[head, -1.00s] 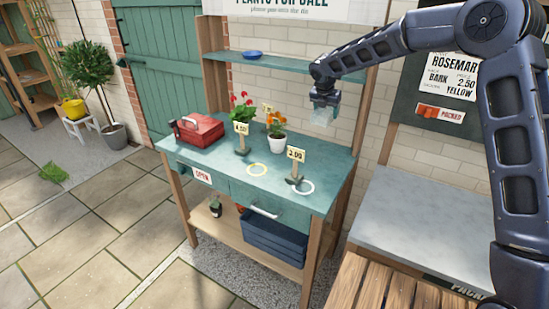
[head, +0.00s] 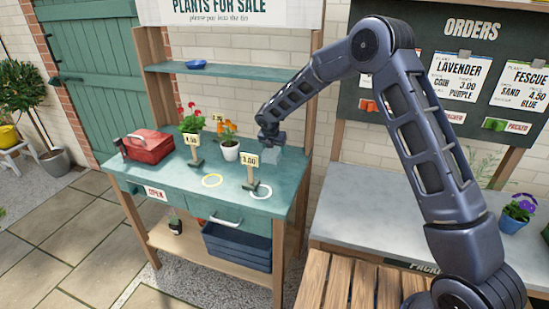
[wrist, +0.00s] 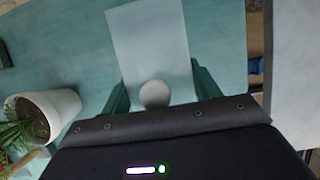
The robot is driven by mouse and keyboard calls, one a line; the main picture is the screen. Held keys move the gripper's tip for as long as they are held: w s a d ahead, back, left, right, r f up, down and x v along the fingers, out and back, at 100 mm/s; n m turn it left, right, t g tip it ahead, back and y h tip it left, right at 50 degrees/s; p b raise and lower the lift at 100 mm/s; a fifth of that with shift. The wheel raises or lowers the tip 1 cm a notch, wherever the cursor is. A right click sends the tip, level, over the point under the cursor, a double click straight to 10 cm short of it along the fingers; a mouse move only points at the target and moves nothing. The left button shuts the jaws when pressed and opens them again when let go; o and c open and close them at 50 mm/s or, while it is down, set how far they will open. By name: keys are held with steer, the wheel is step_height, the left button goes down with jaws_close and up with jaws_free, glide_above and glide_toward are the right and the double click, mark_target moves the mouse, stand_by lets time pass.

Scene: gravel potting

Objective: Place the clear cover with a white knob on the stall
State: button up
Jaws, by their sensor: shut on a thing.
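The clear cover (head: 292,160) is a faint, see-through box shape at the right rear of the stall's teal top (head: 180,186). In the wrist view the clear cover (wrist: 152,42) looks pale over the teal surface, and its white knob (wrist: 155,93) sits between the fingers. My gripper (head: 270,142) is shut on the knob; in the wrist view, the gripper's (wrist: 160,92) green fingers are on either side of it. I cannot tell whether the cover touches the top.
An orange-flowered plant in a white pot (head: 230,151) stands left of my gripper. Red flowers (head: 191,121), a red toolbox (head: 147,146) and price signs (head: 250,160) are also on the stall. A shelf (head: 225,70) hangs above. A grey bench (head: 380,220) stands at right.

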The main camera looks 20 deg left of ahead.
steer(key=shift+f, duration=2.1)
steer(key=shift+f, duration=0.1)
steer(key=o, duration=1)
